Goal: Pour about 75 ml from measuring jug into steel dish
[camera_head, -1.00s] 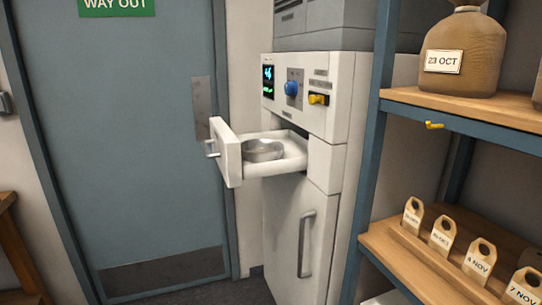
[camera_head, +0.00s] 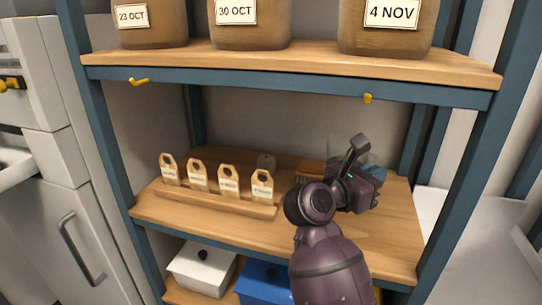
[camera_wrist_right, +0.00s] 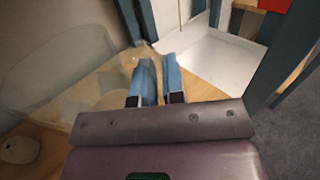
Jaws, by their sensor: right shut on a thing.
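The measuring jug (camera_wrist_right: 65,65) is clear and fills the left of the right wrist view. In the head view only a faint see-through patch of it (camera_head: 372,153) shows behind my right gripper (camera_head: 362,172), above the right part of the middle shelf. In the right wrist view the blue-tipped fingers of my right gripper (camera_wrist_right: 158,78) are close together at the jug's right side, shut on it. I cannot tell whether the jug's base touches the shelf, nor its liquid level. The steel dish is out of view. My left gripper is not in view.
The wooden middle shelf (camera_head: 330,238) holds a rack of tags (camera_head: 228,203). A white box (camera_head: 201,270) and a blue box (camera_head: 262,285) sit below. The white cabinet (camera_head: 70,205) with its drawer (camera_head: 15,168) is at far left.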

